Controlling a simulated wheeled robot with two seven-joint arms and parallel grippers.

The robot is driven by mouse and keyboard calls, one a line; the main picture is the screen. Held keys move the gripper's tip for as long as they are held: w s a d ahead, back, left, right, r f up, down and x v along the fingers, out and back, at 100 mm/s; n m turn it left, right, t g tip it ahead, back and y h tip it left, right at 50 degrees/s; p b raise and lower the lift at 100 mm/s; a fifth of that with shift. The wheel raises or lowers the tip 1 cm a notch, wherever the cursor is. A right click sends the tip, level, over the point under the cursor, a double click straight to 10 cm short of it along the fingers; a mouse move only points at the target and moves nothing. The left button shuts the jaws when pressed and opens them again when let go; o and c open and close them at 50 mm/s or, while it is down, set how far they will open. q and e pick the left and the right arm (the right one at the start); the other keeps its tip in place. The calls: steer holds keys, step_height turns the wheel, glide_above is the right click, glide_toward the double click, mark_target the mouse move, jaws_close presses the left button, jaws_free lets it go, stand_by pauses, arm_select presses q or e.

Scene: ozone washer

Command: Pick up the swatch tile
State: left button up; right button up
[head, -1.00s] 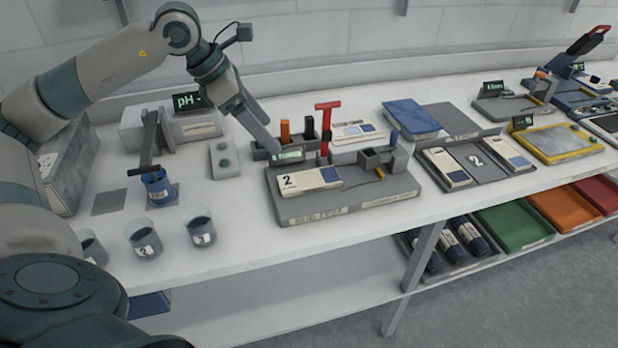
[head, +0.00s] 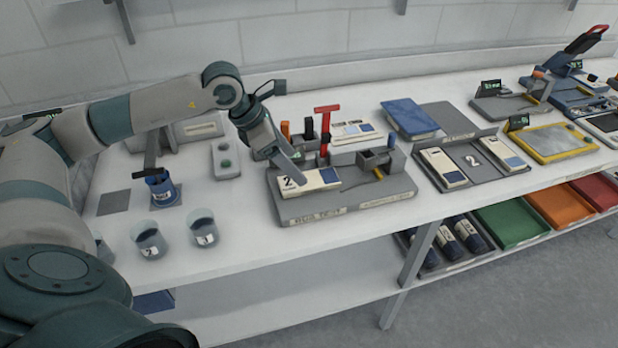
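A cream swatch tile (head: 318,180) with a "2" and a dark blue square lies on the grey tester base (head: 350,203) in the middle of the table. My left gripper (head: 299,180) points down over the left part of this tile and hides some of it. Its fingers look like one narrow grey shape, so I cannot tell whether they are open or touching the tile. Similar cream tiles lie in the grey rack marked 2, one on its left (head: 443,168) and one on its right (head: 499,154). My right gripper is not in view.
A red T-handled tool (head: 325,125) and small orange and dark upright pieces stand behind the tile. A grey clamp block (head: 379,158) stands to its right. Glass beakers (head: 148,240) and a blue cup (head: 161,190) stand to the left. The table front is clear.

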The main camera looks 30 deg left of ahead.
arm_select(q)
steer(key=shift+x, duration=0.85)
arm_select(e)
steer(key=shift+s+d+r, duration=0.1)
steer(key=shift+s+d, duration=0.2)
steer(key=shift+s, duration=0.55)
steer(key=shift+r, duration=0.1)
arm_select(q)
steer(key=shift+w+f+p, duration=0.2)
steer(key=shift+f+p, duration=0.2)
steer(key=shift+p, duration=0.3)
steer(key=p+x, duration=0.1)
steer(key=x, duration=0.2)
steer(key=shift+w+a+f+p, duration=0.1)
steer(key=shift+a+p, duration=0.05)
steer(key=shift+p, duration=0.2)
steer(key=shift+w+f, duration=0.2)
steer(key=shift+f, duration=0.35)
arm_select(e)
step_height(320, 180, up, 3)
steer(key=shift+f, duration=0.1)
arm_select(q)
steer(key=c, duration=1.2)
